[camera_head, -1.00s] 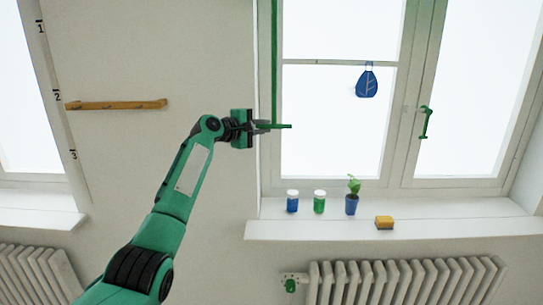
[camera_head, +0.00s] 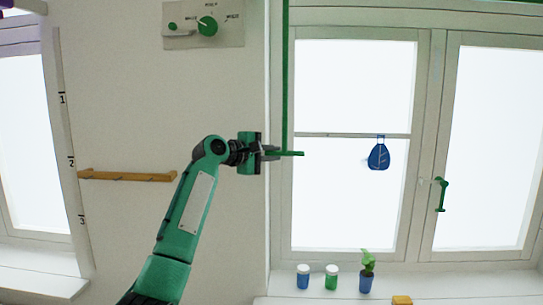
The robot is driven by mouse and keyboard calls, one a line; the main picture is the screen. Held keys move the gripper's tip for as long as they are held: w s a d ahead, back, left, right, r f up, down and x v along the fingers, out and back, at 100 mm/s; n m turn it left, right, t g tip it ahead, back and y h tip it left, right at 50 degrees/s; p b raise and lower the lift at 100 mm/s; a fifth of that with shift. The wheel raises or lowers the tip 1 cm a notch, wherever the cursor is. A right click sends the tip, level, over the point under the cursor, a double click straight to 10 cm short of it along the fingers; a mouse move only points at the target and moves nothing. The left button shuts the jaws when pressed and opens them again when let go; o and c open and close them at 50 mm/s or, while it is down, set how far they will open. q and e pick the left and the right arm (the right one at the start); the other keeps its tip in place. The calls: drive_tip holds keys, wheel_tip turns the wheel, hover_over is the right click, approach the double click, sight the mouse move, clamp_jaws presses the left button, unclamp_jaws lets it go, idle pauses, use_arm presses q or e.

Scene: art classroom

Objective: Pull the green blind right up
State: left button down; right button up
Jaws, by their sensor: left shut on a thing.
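A long thin green rod or cord (camera_head: 285,80) hangs straight down along the left side of the middle window frame. A short green crosspiece (camera_head: 293,153) is at its lower end. My left gripper (camera_head: 270,153) comes in from the left and is shut on this crosspiece, just below the level of the window's crossbar. The upper end of the rod or cord is beyond the top edge. No green blind sheet shows over the bright panes. My right gripper is not in view.
A leaf-marked blue ornament (camera_head: 379,154) hangs in the window, left of the green window handle (camera_head: 441,195). A wooden rail (camera_head: 128,176) and dial panel (camera_head: 204,25) are on the wall.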

use_arm(q)
drive_tip(key=shift+a+r, duration=0.1)
drive_tip(key=shift+r, duration=0.4)
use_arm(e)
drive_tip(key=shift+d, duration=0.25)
use_arm(q)
drive_tip(key=c, duration=1.7)
unclamp_jaws()
drive_tip(key=shift+f, duration=0.15)
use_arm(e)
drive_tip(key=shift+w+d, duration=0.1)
use_arm(q)
drive_tip(key=shift+f, duration=0.1)
